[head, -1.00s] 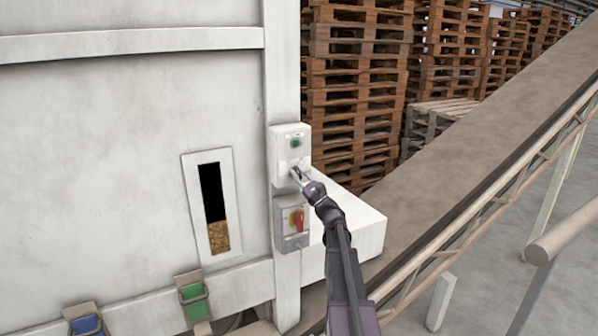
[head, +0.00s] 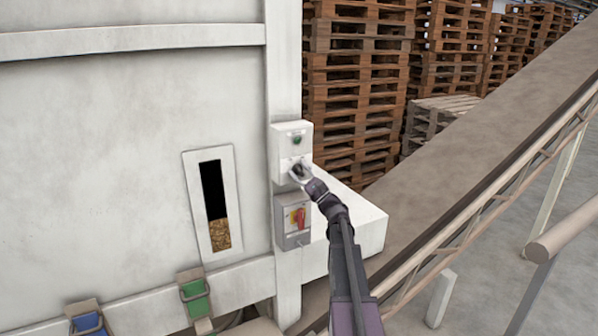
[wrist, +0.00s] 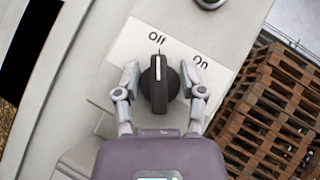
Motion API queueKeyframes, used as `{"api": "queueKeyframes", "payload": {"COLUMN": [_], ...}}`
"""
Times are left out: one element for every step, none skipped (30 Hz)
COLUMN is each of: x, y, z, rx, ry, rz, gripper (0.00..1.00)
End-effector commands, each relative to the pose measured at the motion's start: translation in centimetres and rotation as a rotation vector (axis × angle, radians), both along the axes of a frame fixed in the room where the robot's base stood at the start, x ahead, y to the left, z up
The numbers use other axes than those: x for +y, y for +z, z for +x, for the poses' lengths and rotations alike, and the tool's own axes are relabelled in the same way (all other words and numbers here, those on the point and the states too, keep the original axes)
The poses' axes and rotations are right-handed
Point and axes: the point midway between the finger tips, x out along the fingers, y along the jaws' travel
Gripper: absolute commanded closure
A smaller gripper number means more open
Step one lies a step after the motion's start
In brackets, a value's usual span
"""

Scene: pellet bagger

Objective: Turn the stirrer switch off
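The stirrer switch is a black knob (wrist: 159,88) on a white label plate marked "Off" and "On" in the wrist view. Its white pointer line faces up toward the "Off" mark. The knob sits on the upper grey switch box (head: 281,150) on the machine's post. My gripper (wrist: 160,80) is open, with one finger on each side of the knob and a narrow gap seeming to show at each side. In the head view my gripper (head: 299,172) is at the front of this box and partly hides the knob.
A green button or lamp (head: 296,140) is above the knob. A lower box with a red and yellow switch (head: 298,218) is just below my gripper. A white ledge (head: 355,222) and a sloping conveyor (head: 440,165) are to the right, with pallet stacks (head: 355,90) behind.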

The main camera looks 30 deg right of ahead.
Motion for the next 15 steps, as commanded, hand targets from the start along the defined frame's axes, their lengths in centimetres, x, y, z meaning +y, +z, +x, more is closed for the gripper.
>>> {"api": "queueKeyframes", "payload": {"x": [0.03,0.04,0.05,0.07,0.08,0.09,0.1,0.1,0.11,0.13,0.14,0.15,0.17,0.17,0.18], "y": [-0.01,0.0,0.0,0.01,0.01,0.01,0.01,0.0,0.0,-0.02,-0.02,-0.04,-0.04,-0.03,-0.06], "z": [-0.06,-0.09,-0.11,-0.13,-0.15,-0.17,-0.19,-0.2,-0.21,-0.23,-0.23,-0.25,-0.27,-0.28,-0.3], "rx": [-0.001,-0.001,-0.002,-0.002,-0.001,-0.002,-0.002,-0.002,-0.003,-0.003,-0.003,-0.003,-0.004,-0.005,-0.005], "ry": [0.001,0.001,0.001,0.001,0.002,0.002,0.002,0.002,0.002,0.002,0.003,0.003,0.004,0.004,0.004], "rz": [0.0,0.0,0.0,0.0,0.001,0.001,0.002,0.005,0.009,0.013,0.019,0.029,0.037,0.049,0.063], "gripper": [0.47,0.47,0.47,0.47,0.47,0.47,0.47,0.47,0.47,0.47,0.47,0.47,0.47,0.47,0.47]}}
